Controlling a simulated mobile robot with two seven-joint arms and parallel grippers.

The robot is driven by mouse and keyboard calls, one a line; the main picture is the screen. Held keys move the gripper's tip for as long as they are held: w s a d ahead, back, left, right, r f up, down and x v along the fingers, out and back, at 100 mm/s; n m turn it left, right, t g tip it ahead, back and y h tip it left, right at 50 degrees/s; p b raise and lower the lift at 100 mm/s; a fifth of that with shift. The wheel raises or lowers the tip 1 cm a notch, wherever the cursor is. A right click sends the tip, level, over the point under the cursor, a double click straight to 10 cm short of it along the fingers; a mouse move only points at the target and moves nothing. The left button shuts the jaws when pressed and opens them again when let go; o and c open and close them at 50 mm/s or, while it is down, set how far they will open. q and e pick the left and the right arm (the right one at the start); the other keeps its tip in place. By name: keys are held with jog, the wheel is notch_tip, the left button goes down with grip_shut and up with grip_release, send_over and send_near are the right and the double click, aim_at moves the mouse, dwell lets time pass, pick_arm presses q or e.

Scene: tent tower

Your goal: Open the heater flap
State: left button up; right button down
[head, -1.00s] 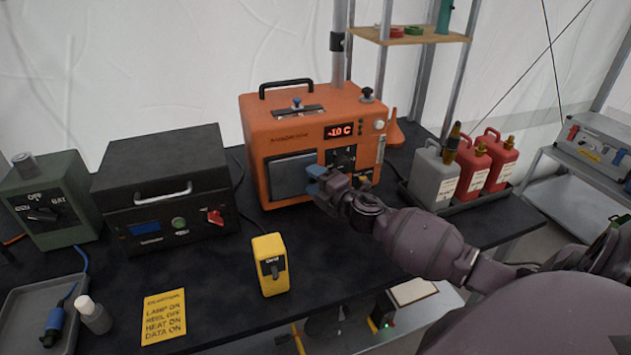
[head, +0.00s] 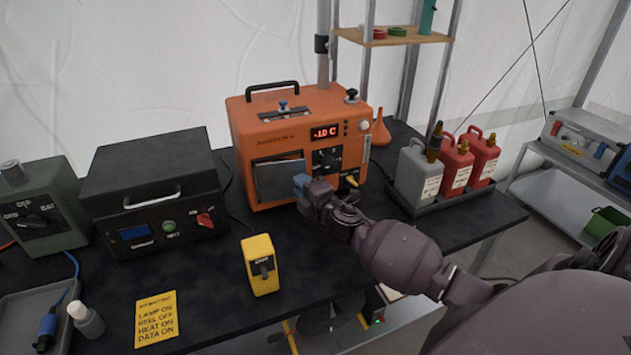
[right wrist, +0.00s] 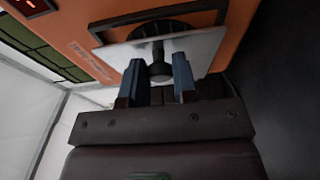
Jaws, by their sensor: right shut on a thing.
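The orange heater (head: 240,130) stands on the black table with a lit red display. Its grey flap (head: 278,183) is on the lower left of the front and stands partly out from its frame, with a dark gap showing behind it. My right gripper (head: 302,184) is at the flap's right side, its blue fingers shut on the flap's knob. The right wrist view shows the dark knob (right wrist: 160,68) between the two fingers (right wrist: 158,80), and the grey flap plate (right wrist: 208,48) angled away from the dark frame. My left gripper is not in view.
A black case (head: 150,180) stands left of the heater. A yellow switch box (head: 260,265) stands in front, near my right arm. Grey and red jerrycans (head: 415,175) stand in a tray at the right. An orange cone (head: 382,130) is beside the heater.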

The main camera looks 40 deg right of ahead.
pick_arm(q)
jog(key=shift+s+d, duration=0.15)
pick_arm(e)
jog(key=shift+s+a+m+g+h, duration=0.25)
jog(key=shift+s+a+m+h, duration=0.4)
jog(key=shift+h, duration=0.45)
jog(key=shift+s+a+m+g+h, duration=0.25)
jog(key=shift+a+m+h, duration=0.25)
jog(key=shift+m+h, duration=0.45)
jog(key=shift+s+a+m+g+h, duration=0.2)
jog(key=shift+s+a+m+h, duration=0.4)
jog(key=shift+h, duration=0.65)
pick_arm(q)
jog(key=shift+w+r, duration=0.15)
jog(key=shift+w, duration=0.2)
pick_arm(e)
jog(key=c, duration=0.9)
grip_release()
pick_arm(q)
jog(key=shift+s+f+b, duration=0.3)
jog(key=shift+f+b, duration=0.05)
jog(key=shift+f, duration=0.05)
pick_arm(e)
jog(key=v, duration=1)
jog(key=shift+s+a, duration=0.2)
jog(key=shift+s, duration=0.15)
